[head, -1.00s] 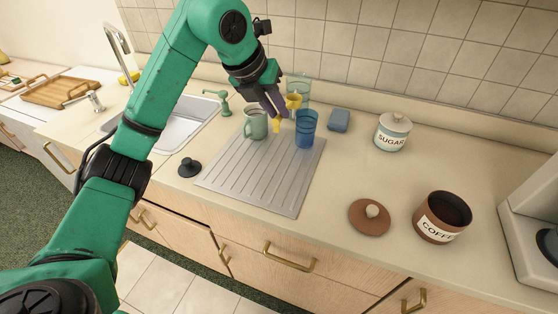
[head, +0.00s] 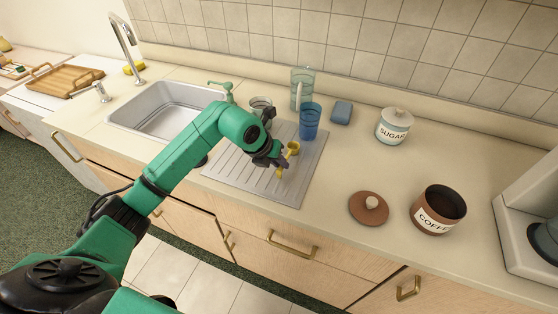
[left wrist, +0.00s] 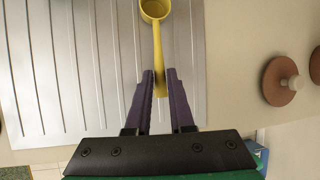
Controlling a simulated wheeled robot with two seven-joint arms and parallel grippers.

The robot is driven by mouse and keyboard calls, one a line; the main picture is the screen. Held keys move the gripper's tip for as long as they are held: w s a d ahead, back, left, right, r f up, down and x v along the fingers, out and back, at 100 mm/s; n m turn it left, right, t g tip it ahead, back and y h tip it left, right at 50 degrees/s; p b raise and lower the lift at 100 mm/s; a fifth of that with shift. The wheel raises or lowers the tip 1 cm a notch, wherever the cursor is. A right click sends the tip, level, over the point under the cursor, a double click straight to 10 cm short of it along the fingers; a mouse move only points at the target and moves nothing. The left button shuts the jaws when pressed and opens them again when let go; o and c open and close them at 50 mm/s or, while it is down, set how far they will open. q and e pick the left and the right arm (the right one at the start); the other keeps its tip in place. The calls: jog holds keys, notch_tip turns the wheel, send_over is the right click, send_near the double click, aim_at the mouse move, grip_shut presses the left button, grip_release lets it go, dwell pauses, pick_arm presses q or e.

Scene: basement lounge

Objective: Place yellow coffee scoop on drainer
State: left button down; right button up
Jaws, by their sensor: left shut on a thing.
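The yellow coffee scoop (head: 292,149) is over the right part of the grooved metal drainer (head: 236,178). My left gripper (head: 279,168) is shut on its handle. In the left wrist view, the scoop (left wrist: 157,42) has its handle end between the two purple fingers of the gripper (left wrist: 160,85), with the round bowl pointing away from them. The drainer's grooves (left wrist: 95,60) lie behind it. I cannot tell whether the scoop touches the drainer. My right gripper is not in view.
A mug (head: 261,104) is partly hidden by my arm. A brown lid (head: 368,208), coffee jar (head: 438,209) and sugar jar (head: 394,126) stand to the right.

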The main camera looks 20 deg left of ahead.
pick_arm(q)
jog(key=c, duration=0.8)
grip_release()
jog(key=shift+c, duration=0.2)
jog(key=shift+o, duration=0.3)
jog(key=shift+r, duration=0.1)
jog(key=shift+s+a+r, duration=0.1)
jog(key=shift+r, duration=0.2)
jog(key=b+v, duration=0.2)
jog(key=v, duration=0.9)
jog(key=shift+r, duration=0.15)
jog(key=shift+s, duration=0.1)
